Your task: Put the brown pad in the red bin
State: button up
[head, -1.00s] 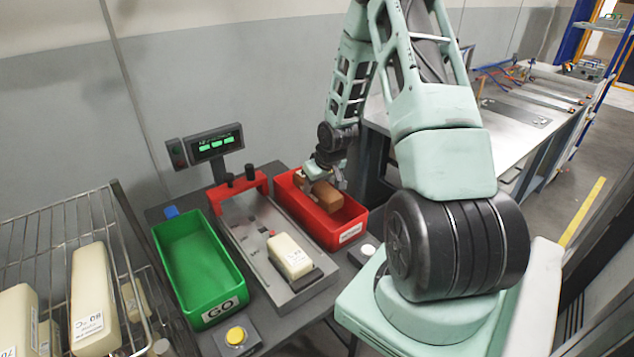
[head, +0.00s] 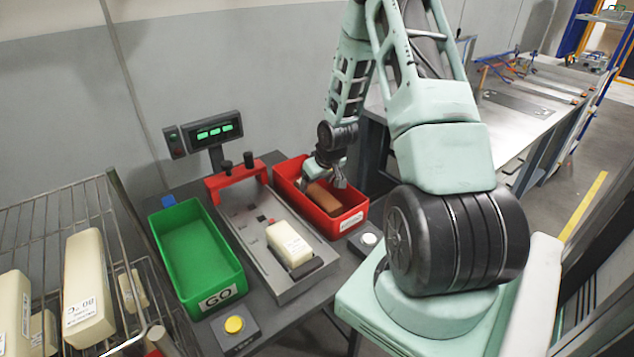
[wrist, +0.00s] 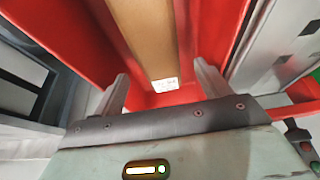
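The brown pad (head: 322,198) lies inside the red bin (head: 350,222), below the rim at its front. It also shows in the wrist view (wrist: 148,42), long and narrow with a small white label at its near end. My gripper (head: 330,179) is over the red bin, just above the pad. In the wrist view its two fingers (wrist: 162,92) stand apart, with red bin floor showing between each finger and the pad. The gripper is open and empty. Part of the pad's far end is hidden by the gripper in the head view.
A green bin (head: 195,250) marked GO stands left of a grey scale (head: 262,235) carrying a cream block (head: 290,243). A red bracket (head: 236,180) and display (head: 215,133) stand behind. A wire rack (head: 40,215) with cream blocks is at the left.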

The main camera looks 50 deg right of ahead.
jog(key=p+v, duration=0.2)
jog(key=v, duration=1.5)
jog(key=shift+s, duration=0.2)
jog(key=shift+a+r, duration=0.1)
